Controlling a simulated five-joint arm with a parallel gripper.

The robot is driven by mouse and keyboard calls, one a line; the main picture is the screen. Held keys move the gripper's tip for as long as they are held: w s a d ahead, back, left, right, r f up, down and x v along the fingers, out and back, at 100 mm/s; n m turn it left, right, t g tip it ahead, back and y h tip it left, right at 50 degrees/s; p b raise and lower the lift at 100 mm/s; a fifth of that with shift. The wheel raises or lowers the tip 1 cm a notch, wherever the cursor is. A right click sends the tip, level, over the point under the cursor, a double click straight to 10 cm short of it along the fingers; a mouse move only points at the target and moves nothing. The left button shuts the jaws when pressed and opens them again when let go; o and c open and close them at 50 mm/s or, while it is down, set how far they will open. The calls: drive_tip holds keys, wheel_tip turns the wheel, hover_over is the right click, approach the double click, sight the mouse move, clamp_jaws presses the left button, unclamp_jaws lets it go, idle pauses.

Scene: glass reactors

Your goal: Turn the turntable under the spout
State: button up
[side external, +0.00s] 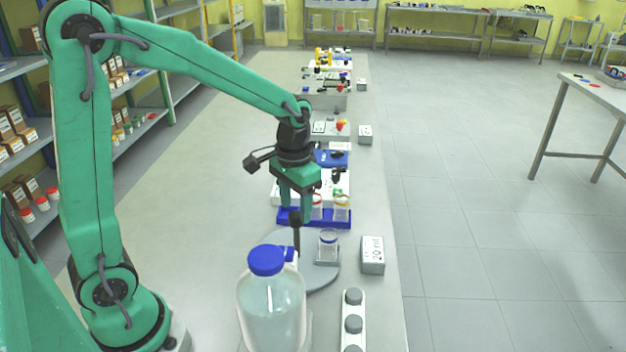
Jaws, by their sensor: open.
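The turntable (318,281) is a flat grey disc on the bench, partly hidden by the bottle in front. A small clear jar (328,246) stands on its right side. A dark upright peg (296,233) shows at the disc, below my gripper. A large clear bottle (270,308) with a blue cap stands in front; a blue spout-like part (290,254) sticks out near its shoulder. My green gripper (295,214) points down over the disc with its fingers apart, just above or around the top of the peg. I cannot tell whether they touch it.
A white box marked 20 ml (372,254) stands right of the disc. A white strip with grey knobs (353,324) lies at the front. A blue rack (318,218) with jars is behind the gripper. The bench left of the disc is clear.

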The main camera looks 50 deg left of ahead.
sight(297, 238)
drive_tip(key=shift+f, duration=1.05)
drive_tip(key=shift+c, duration=0.4)
clamp_jaws()
